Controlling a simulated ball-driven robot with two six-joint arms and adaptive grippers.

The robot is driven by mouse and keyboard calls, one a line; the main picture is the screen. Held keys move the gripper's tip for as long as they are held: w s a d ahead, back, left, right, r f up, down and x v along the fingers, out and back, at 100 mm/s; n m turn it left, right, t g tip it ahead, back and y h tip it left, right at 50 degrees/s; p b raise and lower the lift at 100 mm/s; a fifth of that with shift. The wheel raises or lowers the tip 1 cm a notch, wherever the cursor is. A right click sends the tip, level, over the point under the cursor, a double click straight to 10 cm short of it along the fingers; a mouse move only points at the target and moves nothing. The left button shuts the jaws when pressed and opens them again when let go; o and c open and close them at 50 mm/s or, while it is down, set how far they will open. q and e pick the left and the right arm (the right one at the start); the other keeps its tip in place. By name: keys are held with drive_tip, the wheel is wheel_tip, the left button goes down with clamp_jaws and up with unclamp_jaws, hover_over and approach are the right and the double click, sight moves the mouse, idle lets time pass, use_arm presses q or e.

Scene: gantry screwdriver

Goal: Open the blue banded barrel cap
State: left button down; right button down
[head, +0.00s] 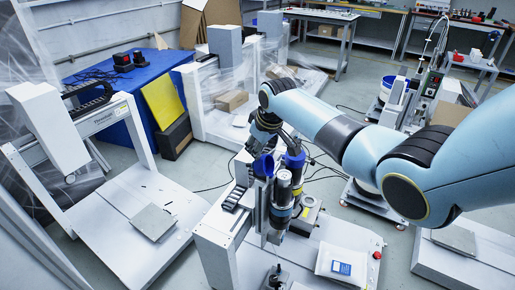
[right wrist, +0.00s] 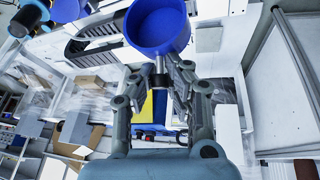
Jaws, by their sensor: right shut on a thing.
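A blue round cap (right wrist: 158,27) with a hollow, cup-like face fills the top middle of the right wrist view. My right gripper (right wrist: 161,75) is shut on a short stem below it. In the head view the blue cap (head: 263,165) hangs just under my right gripper (head: 264,138). The dark barrel with blue bands (head: 281,196) stands upright on the gantry, close to the cap's right. The cap looks apart from the barrel's top, though the overlap makes the exact gap hard to judge. My left gripper is not in view.
A second blue-banded part (head: 294,160) stands close behind the barrel. The gantry's white frame (head: 218,238) is at the lower middle, with a white packet (head: 341,263) on its base. Another white gantry (head: 110,230) stands left. A blue-covered table (head: 135,75) is behind.

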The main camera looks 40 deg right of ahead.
drive_tip(key=shift+s+d+r+p, duration=0.15)
drive_tip(key=shift+s+p, duration=0.1)
drive_tip(key=shift+p, duration=0.15)
drive_tip(key=s+t+p, duration=0.1)
drive_tip(key=s+d+t+y+p, duration=0.1)
drive_tip(key=p, duration=0.1)
drive_tip(key=shift+s+d+r+t, duration=0.15)
drive_tip(key=shift+s+r+t, duration=0.05)
drive_tip(key=shift+r+t, duration=0.15)
drive_tip(key=c, duration=1.2)
unclamp_jaws()
drive_tip(key=shift+s, duration=0.15)
drive_tip(key=shift+c, duration=0.2)
drive_tip(key=shift+r, duration=0.1)
drive_tip(key=v, duration=1.2)
drive_tip(key=shift+d, duration=0.2)
